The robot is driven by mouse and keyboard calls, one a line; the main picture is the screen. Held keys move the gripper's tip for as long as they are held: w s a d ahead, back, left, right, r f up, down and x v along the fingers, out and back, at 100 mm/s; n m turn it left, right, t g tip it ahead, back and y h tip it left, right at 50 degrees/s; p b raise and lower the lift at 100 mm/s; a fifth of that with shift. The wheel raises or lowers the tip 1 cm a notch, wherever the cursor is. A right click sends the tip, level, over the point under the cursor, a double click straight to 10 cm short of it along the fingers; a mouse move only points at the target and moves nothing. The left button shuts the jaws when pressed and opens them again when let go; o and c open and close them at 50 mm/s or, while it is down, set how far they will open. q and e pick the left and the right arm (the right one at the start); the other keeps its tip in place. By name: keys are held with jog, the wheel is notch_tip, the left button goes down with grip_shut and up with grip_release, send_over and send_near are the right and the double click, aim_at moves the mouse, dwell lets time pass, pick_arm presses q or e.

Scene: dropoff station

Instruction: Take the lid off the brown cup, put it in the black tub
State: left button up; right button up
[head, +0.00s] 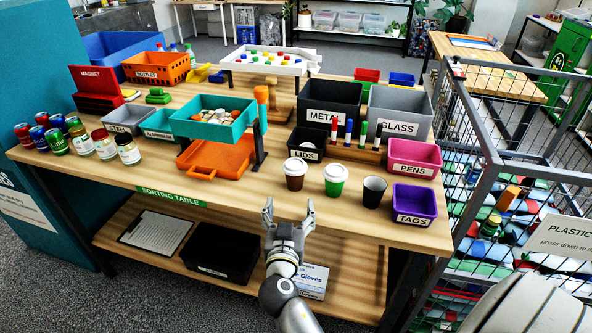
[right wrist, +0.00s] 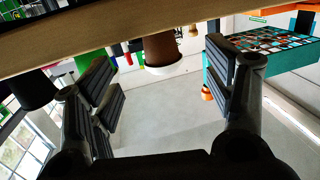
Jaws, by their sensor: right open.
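The brown cup (head: 295,178) stands upright near the front of the sorting table with a white lid (head: 296,166) on it. The small black tub (head: 306,150), labelled LIDS, stands just behind it, with something white inside. My right gripper (head: 289,212) is open and empty at the table's front edge, in front of the brown cup and apart from it. In the right wrist view, the picture is upside down. The brown cup (right wrist: 160,47) and its white lid (right wrist: 163,67) show between the spread fingers, beyond the table edge. My left gripper is not in view.
A green cup (head: 335,181) with a white lid and a dark cup (head: 374,191) without one stand to the right. A purple TAGS bin (head: 414,204) is farther right. An orange tray (head: 217,157) lies to the left.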

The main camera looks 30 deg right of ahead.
aim_at(294, 183)
jog(key=shift+w+d+r, duration=0.15)
jog(key=shift+w+d, duration=0.1)
jog(key=shift+w, duration=0.05)
jog(key=p+x, duration=0.1)
jog(key=x, duration=0.2)
jog(key=shift+w+d, duration=0.15)
jog(key=shift+w+d+p, duration=0.3)
jog(key=shift+w+d, duration=0.05)
jog(key=shift+w, duration=0.1)
jog(key=shift+w+d+p, duration=0.4)
jog(key=shift+p, duration=0.05)
jog(key=p+x, duration=0.1)
jog(key=x, duration=0.2)
jog(key=shift+d, duration=0.15)
jog(key=shift+w+d, duration=0.25)
jog(key=shift+w, duration=0.1)
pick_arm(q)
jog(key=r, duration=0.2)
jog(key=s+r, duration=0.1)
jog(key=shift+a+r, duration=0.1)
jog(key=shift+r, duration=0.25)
pick_arm(e)
jog(key=shift+c, duration=0.3)
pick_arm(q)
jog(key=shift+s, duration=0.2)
pick_arm(e)
jog(key=c, duration=0.7)
